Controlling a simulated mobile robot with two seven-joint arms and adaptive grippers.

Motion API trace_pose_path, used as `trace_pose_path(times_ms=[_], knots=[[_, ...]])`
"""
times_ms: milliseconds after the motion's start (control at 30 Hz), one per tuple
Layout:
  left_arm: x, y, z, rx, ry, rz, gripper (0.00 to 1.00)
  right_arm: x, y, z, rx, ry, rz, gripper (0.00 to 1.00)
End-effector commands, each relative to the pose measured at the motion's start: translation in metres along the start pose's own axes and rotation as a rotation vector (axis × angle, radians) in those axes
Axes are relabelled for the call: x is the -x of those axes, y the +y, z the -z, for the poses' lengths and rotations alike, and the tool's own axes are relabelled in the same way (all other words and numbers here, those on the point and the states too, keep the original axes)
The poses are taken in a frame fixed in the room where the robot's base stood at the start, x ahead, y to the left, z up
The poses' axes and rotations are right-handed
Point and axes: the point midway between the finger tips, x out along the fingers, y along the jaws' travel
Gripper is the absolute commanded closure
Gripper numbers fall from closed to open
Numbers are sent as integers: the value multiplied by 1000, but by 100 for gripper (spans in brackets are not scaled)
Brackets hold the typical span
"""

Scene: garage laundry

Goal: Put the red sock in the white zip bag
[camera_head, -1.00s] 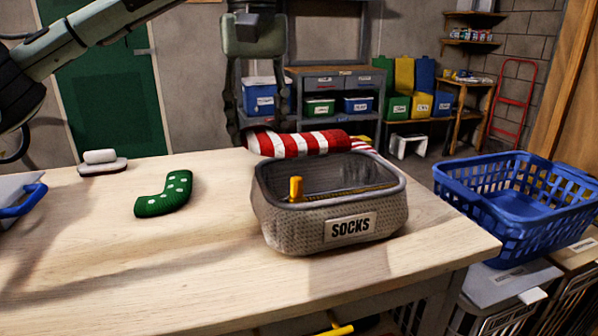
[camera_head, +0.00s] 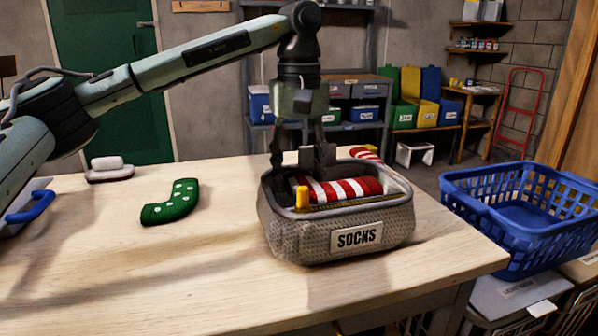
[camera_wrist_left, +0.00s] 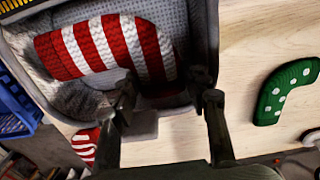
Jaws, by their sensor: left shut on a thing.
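The sock bag (camera_head: 300,238) is an open, grey-white mesh bag with a SOCKS label and a yellow zip pull (camera_head: 302,199). It stands upright on the table. The broad-striped red and white sock (camera_head: 345,190) is inside its opening; in the left wrist view the sock (camera_wrist_left: 108,45) lies curved between the bag walls. My left gripper (camera_head: 303,178) reaches down into the bag from above and is shut on this sock; its fingertips (camera_wrist_left: 165,88) are at the sock's edge. The bag's front wall hides the sock's underside. My right gripper is not in view.
A thin-striped red and white sock (camera_head: 366,153) lies behind the bag. A green dotted sock (camera_head: 172,203) and a small white-topped object (camera_head: 108,167) lie left. A blue basket (camera_head: 512,240) stands beyond the right table edge. The front of the wooden table (camera_head: 180,275) is clear.

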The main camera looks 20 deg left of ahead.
Motion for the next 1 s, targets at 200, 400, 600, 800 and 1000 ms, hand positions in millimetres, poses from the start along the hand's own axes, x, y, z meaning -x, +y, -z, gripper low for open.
trace_pose_path(times_ms=[200,400,600,800,1000], knots=[[-7,0,0,-1,0,0,81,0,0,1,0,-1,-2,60],[-12,0,0,-1,0,0,81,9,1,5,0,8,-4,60],[-12,0,0,-1,0,0,40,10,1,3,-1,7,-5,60],[-12,0,0,0,0,0,34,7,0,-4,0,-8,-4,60],[-7,0,0,0,1,-1,34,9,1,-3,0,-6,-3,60]])
